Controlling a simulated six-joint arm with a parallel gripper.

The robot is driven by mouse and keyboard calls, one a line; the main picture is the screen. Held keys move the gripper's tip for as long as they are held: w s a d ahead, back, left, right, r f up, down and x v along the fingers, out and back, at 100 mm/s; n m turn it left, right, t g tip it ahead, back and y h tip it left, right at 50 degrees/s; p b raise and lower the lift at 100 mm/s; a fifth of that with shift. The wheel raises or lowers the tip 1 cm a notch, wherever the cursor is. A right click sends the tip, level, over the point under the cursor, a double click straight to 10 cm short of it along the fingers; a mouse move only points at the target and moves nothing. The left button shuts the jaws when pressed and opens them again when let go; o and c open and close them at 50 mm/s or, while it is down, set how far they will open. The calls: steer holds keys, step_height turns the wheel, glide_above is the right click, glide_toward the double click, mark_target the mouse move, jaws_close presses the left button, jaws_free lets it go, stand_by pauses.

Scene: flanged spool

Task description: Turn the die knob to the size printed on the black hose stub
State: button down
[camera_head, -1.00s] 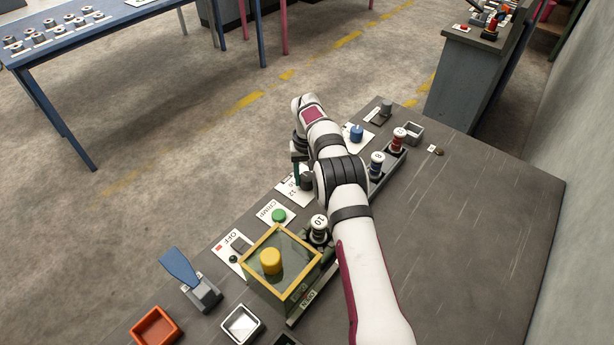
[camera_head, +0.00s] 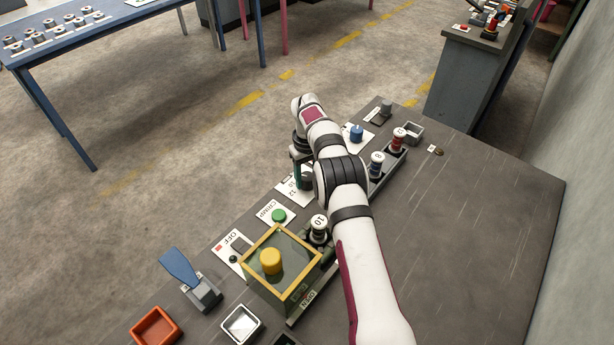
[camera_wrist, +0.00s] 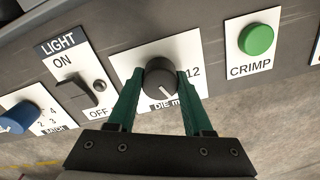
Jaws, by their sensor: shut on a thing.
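The dark round die knob (camera_wrist: 161,78) stands on a white plate (camera_wrist: 128,62) in the wrist view. Its white pointer line slants to the lower right. The print "12" shows to its right and part of "DIE mm" below; the other marks are covered. My gripper (camera_wrist: 160,82) has its green fingers shut on the knob's two sides. In the head view my gripper (camera_head: 303,178) is over the die plate (camera_head: 291,193) and mostly hides the knob. I cannot surely pick out the black hose stub, and no size on it is readable.
A green CRIMP button (camera_wrist: 257,39) is right of the knob; a LIGHT switch (camera_wrist: 75,94) and blue knob (camera_wrist: 18,116) are left. A yellow-framed box (camera_head: 270,262), a spool marked 10 (camera_head: 318,222) and other spools stand nearby. The bench's right side (camera_head: 470,220) is largely clear.

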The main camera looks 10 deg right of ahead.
mark_target(307, 176)
steer(key=shift+w, duration=0.1)
steer(key=shift+c, duration=1.5)
jaws_free()
step_height(307, 176, up, 16)
steer(key=shift+f, duration=0.1)
